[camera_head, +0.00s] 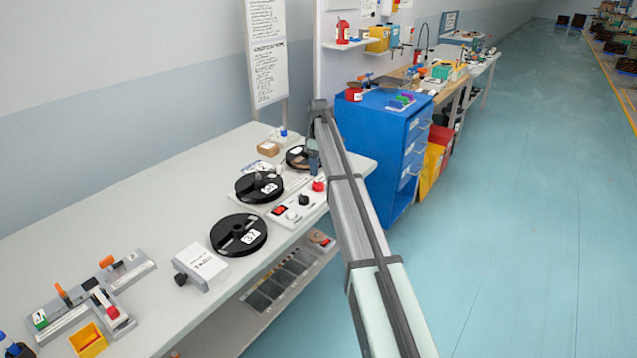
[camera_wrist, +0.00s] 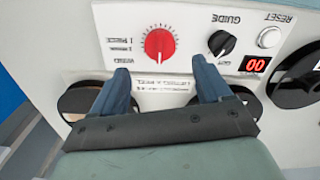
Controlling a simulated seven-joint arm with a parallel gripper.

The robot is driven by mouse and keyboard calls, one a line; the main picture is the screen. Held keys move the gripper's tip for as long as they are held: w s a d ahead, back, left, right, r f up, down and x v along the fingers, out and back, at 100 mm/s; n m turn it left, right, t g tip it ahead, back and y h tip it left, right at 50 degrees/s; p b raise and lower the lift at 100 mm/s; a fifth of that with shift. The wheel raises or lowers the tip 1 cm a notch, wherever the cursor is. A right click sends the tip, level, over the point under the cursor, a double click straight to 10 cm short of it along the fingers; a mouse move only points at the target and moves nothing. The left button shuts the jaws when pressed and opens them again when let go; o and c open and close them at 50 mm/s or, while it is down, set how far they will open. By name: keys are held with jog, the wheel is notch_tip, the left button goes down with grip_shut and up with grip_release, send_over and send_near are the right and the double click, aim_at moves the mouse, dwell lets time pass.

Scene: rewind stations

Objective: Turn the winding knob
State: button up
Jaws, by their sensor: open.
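The red knob (camera_wrist: 159,43), with a white pointer line, sits on a pale control panel (camera_wrist: 140,17) in the wrist view. The small print beside it is upside down and hard to read. In the head view the red knob (camera_head: 318,186) is at the right end of the panel. My gripper (camera_wrist: 160,69) is open, with blue fingers on either side and nothing between them. The knob shows beyond the fingertips, roughly centred between them, and no contact is visible. In the head view my gripper (camera_head: 313,162) hangs over the bench, beyond the knob.
A black knob (camera_wrist: 221,43) marked GUIDE, a red 00 display (camera_wrist: 255,64) and a white RESET button (camera_wrist: 269,37) share the panel. Black reels (camera_head: 259,187) stand on the bench close behind it. A blue cabinet (camera_head: 370,140) stands past the bench's right end.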

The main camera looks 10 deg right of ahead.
aim_at(318, 182)
notch_tip(318, 182, down, 8)
jog(key=shift+r, duration=0.1)
dwell(0.4)
jog(key=c, duration=1)
jog(key=shift+c, duration=0.2)
